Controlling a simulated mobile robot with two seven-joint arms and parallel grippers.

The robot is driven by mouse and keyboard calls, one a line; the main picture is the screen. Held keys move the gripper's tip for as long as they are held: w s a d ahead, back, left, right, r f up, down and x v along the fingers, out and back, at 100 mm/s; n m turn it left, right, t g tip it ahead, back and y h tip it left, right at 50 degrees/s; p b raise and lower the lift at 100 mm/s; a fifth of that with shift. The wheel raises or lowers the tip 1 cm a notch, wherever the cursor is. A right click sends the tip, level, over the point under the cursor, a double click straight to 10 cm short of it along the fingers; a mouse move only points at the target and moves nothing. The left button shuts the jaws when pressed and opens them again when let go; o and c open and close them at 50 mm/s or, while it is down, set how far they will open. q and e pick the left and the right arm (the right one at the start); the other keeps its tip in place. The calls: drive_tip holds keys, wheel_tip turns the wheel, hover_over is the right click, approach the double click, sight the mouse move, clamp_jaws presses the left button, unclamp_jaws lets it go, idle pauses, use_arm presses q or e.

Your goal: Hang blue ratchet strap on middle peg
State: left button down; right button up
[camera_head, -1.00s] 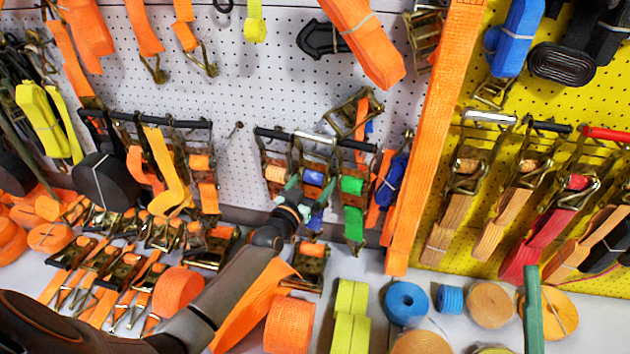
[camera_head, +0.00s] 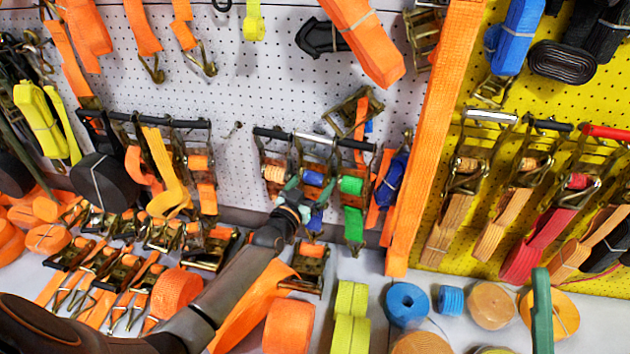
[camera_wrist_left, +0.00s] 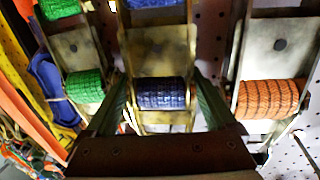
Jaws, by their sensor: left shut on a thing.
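The blue ratchet strap (camera_head: 313,179) has a metal ratchet body and a silver handle. It is at the white pegboard between an orange one and a green one. Its blue roll (camera_wrist_left: 162,93) shows between the fingers in the left wrist view. My left gripper (camera_head: 294,197) is shut on this strap; the exact contact is hard to see. Which peg is the middle peg, I cannot tell; a small bare peg (camera_head: 237,128) shows left of the strap. A green finger of my right gripper (camera_head: 541,310) shows at the lower right; its jaw state cannot be seen.
The green ratchet strap (camera_head: 352,186) and orange ratchet strap (camera_head: 273,172) hang close on either side. A long orange strap (camera_head: 436,130) hangs to the right. Orange rolls and ratchets crowd the table below.

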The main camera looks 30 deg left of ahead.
use_arm(q)
drive_tip(key=shift+r, duration=0.3)
unclamp_jaws()
